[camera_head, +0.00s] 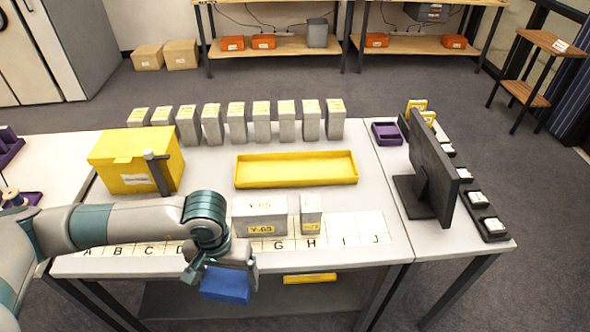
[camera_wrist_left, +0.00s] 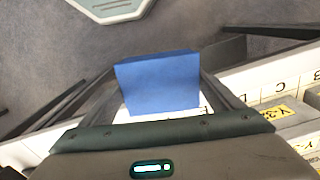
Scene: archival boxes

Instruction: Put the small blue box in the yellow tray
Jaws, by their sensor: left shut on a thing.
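The small blue box (camera_head: 226,285) is held by my left gripper (camera_head: 228,270) near the table's front edge, in front of the lettered strip. In the left wrist view the blue box (camera_wrist_left: 158,84) sits between the two fingers of my left gripper (camera_wrist_left: 160,95), which are shut on it. The yellow tray (camera_head: 296,169) lies empty on the table, behind and to the right of the gripper. My right gripper is in neither view.
A yellow box (camera_head: 137,162) stands at left. A row of several grey boxes (camera_head: 237,122) lines the back. A monitor (camera_head: 433,165) stands at right.

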